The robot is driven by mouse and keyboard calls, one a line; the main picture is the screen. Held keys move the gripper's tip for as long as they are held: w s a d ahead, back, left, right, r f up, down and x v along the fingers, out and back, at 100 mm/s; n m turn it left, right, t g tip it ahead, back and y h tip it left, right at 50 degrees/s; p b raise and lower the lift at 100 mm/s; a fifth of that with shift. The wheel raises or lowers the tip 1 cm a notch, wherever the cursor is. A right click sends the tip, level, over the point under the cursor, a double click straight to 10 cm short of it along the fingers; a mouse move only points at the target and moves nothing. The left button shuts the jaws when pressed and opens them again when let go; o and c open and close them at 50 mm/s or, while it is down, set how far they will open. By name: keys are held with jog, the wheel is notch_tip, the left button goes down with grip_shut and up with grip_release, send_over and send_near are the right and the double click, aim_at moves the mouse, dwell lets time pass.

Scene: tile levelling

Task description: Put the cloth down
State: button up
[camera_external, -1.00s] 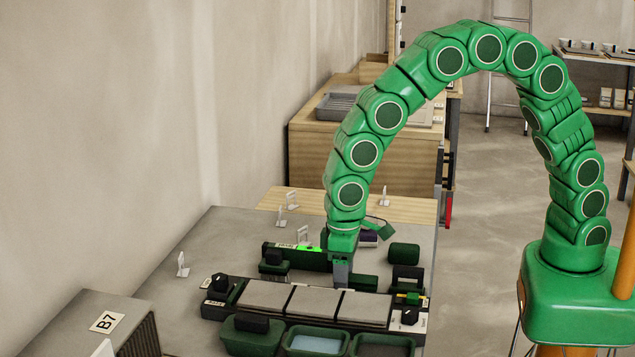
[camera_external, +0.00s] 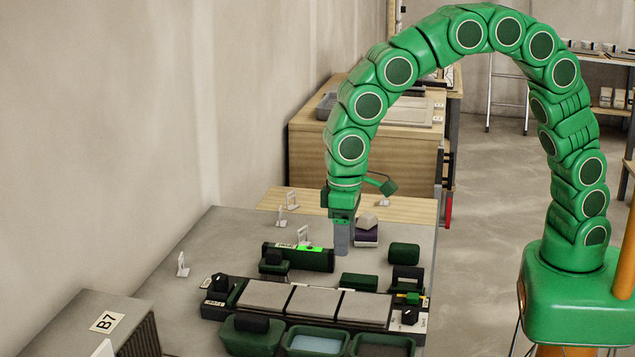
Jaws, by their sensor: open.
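My gripper (camera_external: 341,245) points down over the back part of the grey worktable (camera_external: 190,245), with no cloth visible in it. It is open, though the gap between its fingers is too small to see. Just right of it, a small pale lump (camera_external: 366,220) rests on a dark purple and white block (camera_external: 366,238). The pale lump may be the cloth, but I cannot tell for sure. My gripper looks apart from both, and its fingers hide a little of the table behind them.
Several grey tiles (camera_external: 326,301) lie in a dark rail. Green trays (camera_external: 317,341) stand in front. A dark green level with a lit green window (camera_external: 310,249) is left of my gripper. Green blocks (camera_external: 404,253) stand at right. The table's left part is mostly clear.

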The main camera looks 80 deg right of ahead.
jog(key=s+d+r, duration=0.5)
jog(key=s+d, duration=0.3)
jog(key=s+d+r, duration=0.5)
jog(key=s+d, duration=0.3)
jog(key=s+d+g, duration=0.1)
jog(key=s+d, duration=0.3)
jog(key=s, duration=0.6)
jog(key=s+d+f, duration=0.1)
jog(key=s+d, duration=0.3)
jog(key=s, duration=0.5)
jog(key=shift+s+g, duration=0.4)
